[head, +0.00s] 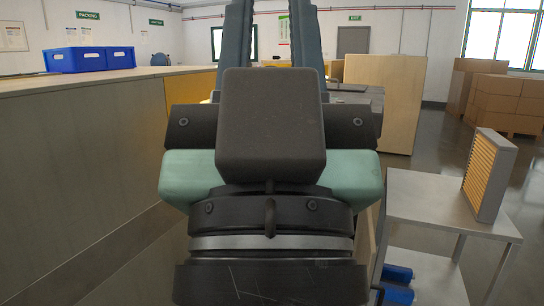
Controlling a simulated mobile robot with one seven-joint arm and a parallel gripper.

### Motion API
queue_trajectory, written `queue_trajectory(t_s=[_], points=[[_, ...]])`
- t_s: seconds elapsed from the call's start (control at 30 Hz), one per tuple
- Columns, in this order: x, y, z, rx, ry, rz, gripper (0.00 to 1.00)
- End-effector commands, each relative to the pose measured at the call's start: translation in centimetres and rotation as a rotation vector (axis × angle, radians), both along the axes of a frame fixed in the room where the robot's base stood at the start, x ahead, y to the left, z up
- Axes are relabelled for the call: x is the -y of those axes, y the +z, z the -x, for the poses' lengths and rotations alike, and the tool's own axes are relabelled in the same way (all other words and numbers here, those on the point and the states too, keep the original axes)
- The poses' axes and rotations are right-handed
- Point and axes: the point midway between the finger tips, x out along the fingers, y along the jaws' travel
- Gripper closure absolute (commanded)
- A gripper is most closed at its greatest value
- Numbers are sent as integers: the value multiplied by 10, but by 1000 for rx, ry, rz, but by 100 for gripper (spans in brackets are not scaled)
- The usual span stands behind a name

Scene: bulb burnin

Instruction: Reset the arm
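My gripper (271,22) fills the middle of the head view, seen from behind. Its two long dark blue-grey fingers point up and away, with a clear gap between them. The back wall shows through the gap, and I see no object held. The fingertips are at or beyond the top edge. The dark block and wrist of my arm hide the space directly ahead.
A long wooden counter (80,170) runs along the left, with blue bins (88,59) on it. On the right, a metal cart (440,205) carries an upright pleated filter panel (488,175). A pale wooden box (392,95) and stacked cartons (505,100) stand behind. Floor shows at right.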

Motion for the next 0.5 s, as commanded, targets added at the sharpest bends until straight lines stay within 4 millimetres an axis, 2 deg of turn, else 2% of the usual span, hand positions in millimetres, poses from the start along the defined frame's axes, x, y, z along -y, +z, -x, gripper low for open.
queue_trajectory(t_s=[0.03,0.5], points=[[0,33,0,-1,0,0,73],[0,178,-1,-4,0,1,73]])
